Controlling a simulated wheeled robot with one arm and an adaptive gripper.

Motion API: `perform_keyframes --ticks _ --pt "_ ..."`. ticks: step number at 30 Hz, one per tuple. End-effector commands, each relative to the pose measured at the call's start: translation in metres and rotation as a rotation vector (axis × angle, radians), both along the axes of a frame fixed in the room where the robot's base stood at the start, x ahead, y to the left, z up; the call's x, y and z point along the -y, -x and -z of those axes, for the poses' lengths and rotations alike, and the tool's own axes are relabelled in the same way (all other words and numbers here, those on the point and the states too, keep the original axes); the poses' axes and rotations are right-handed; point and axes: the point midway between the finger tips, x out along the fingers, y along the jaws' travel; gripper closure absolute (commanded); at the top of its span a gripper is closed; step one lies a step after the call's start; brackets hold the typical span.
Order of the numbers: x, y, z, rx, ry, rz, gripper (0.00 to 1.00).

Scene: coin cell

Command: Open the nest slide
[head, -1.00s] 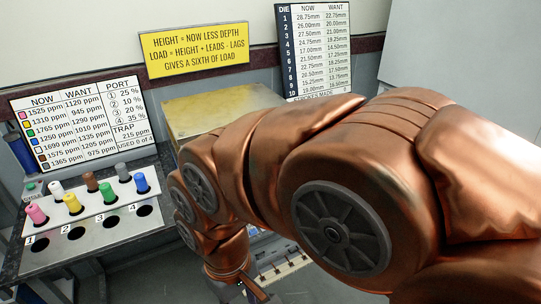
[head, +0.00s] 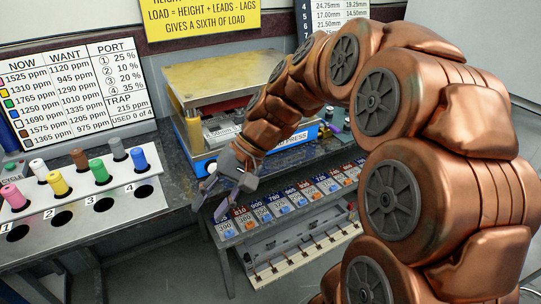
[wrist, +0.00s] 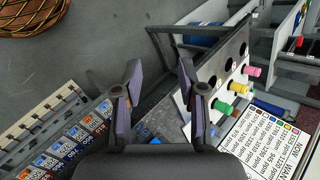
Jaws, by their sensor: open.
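A press (head: 265,85) with a blue body and a broad yellowish top plate stands on the bench at the middle back in the head view. Inside its front opening is a grey part (head: 220,130), partly hidden by my arm; I cannot tell for sure whether it is the nest slide. My gripper (head: 213,198) is in front of and below the press, over the bench's front edge, fingers pointing down to the left. In the wrist view my gripper (wrist: 158,72) is open, with nothing between its fingers.
A rack (head: 100,205) with several coloured plugs and numbered holes stands at left. A row of numbered labels with blue and orange parts (head: 290,200) lies right of my gripper, above a pale slotted strip (head: 305,258).

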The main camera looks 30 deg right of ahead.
Motion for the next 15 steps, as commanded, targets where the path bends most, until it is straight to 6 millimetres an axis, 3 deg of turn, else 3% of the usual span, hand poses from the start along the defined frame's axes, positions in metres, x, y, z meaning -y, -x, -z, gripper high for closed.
perform_keyframes --ticks 1,5,9,15 --pt "0.015 -0.021 0.017 0.02 -0.055 0.054 0.6" --pt "0.053 -0.065 0.022 0.084 -0.191 0.175 0.6" --pt "0.113 -0.104 0.027 0.178 -0.326 0.308 0.6" --pt "0.218 -0.132 0.036 0.332 -0.475 0.491 0.6"
